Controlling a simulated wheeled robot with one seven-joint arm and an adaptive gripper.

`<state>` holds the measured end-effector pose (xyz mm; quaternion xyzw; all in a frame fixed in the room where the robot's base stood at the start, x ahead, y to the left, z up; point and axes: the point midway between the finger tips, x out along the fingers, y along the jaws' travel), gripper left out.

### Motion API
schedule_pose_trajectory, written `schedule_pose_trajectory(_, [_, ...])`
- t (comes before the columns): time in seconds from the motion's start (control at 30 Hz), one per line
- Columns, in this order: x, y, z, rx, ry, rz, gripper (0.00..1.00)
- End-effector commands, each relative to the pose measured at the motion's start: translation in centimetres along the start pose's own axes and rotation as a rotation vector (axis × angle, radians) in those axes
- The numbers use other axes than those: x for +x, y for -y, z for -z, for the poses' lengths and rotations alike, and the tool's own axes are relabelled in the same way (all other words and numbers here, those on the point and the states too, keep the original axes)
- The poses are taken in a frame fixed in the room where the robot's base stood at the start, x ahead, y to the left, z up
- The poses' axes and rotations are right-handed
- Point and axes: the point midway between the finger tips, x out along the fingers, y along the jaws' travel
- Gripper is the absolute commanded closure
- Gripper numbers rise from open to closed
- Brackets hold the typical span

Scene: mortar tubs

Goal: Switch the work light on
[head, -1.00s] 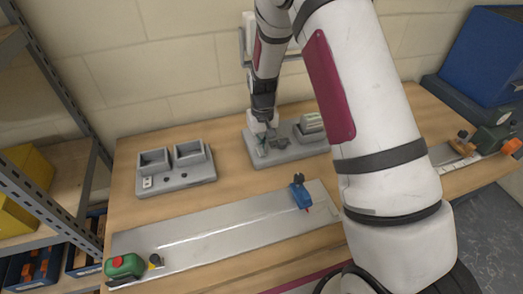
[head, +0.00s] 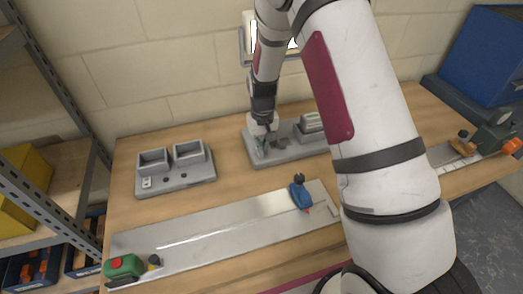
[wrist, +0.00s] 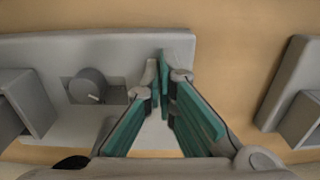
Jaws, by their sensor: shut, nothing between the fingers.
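The work light (head: 249,36) is mounted at the wall behind my arm, which hides its middle. The parts that show are bright white with a warm edge, so it looks lit. My gripper (head: 264,148) is low over the left part of a grey base unit (head: 285,154) on the bench. In the wrist view my gripper (wrist: 160,100) has its teal-padded fingers shut with nothing between them, over the unit's light grey plate (wrist: 50,48). A round grey knob (wrist: 88,86) sits left of the fingers. Any switch under the fingertips is hidden.
A grey double-bin unit (head: 176,171) stands left on the bench. A long metal plate (head: 220,235) with a blue clamp (head: 300,194) and a green-and-red tool (head: 124,267) lies in front. A blue box (head: 485,55) stands at the back right.

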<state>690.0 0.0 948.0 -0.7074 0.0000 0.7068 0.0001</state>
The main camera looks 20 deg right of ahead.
Motion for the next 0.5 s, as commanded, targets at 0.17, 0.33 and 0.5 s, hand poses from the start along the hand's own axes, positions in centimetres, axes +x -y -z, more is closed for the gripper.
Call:
schedule_pose_trajectory(0.17, [-1.1,0.0,0.0,0.000,-0.001,0.000,1.00])
schedule_pose_trajectory(0.33, [-2.3,0.0,-0.1,0.000,0.000,0.000,1.00])
schedule_pose_trajectory(0.5, [-3.6,0.0,0.0,0.001,0.000,0.000,1.00])
